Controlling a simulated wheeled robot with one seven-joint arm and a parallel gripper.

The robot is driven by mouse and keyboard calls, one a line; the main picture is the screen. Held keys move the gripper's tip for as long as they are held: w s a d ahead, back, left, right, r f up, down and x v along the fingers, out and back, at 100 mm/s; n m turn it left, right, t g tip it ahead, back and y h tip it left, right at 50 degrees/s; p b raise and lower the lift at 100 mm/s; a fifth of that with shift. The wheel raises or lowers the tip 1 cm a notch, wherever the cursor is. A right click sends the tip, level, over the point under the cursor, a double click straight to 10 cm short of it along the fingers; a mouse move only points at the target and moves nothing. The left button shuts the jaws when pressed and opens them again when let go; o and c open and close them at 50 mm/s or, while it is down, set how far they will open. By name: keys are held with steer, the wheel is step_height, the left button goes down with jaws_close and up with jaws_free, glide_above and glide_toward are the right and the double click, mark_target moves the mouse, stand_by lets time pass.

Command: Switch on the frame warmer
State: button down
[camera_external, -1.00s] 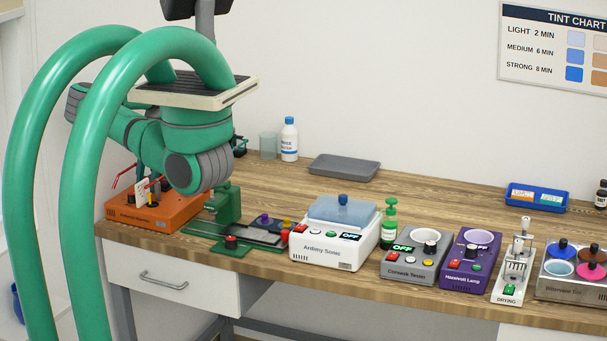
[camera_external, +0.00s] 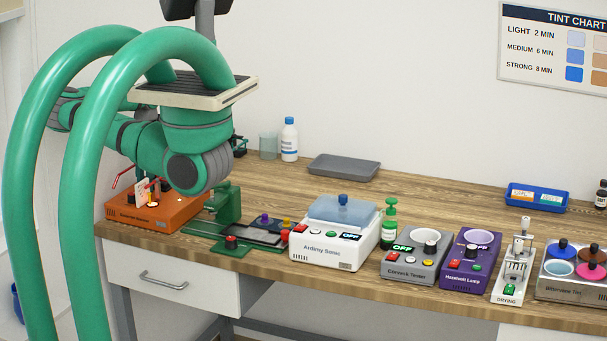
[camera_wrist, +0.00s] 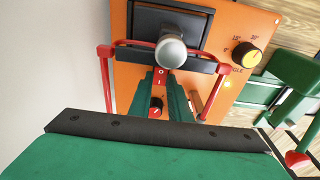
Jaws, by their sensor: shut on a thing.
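The orange device (camera_external: 165,215) stands at the left end of the bench; its label is too small to read surely, but I take it for the frame warmer. In the wrist view its orange top (camera_wrist: 125,85) carries a red switch marked O and I (camera_wrist: 160,80). My gripper (camera_wrist: 164,82) has its two green fingers close on either side of this switch and appears shut on it. A silver rounded rod end (camera_wrist: 170,53) is just beyond the fingertips. The external view hides my fingers.
A red bar frame (camera_wrist: 106,75) rises on both sides of my fingers. A green stand (camera_external: 226,203) is close on the right. Further right are a white sonic bath (camera_external: 325,255), a grey tester (camera_external: 405,270) and a purple lamp unit (camera_external: 465,272). The bench behind is mostly clear.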

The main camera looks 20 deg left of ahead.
steer(key=c, duration=1.6)
jaws_free()
steer(key=shift+c, duration=0.2)
step_height(320, 180, up, 11)
steer(key=w, duration=0.1)
steer(key=shift+w+f, duration=0.15)
steer(key=shift+w, duration=0.05)
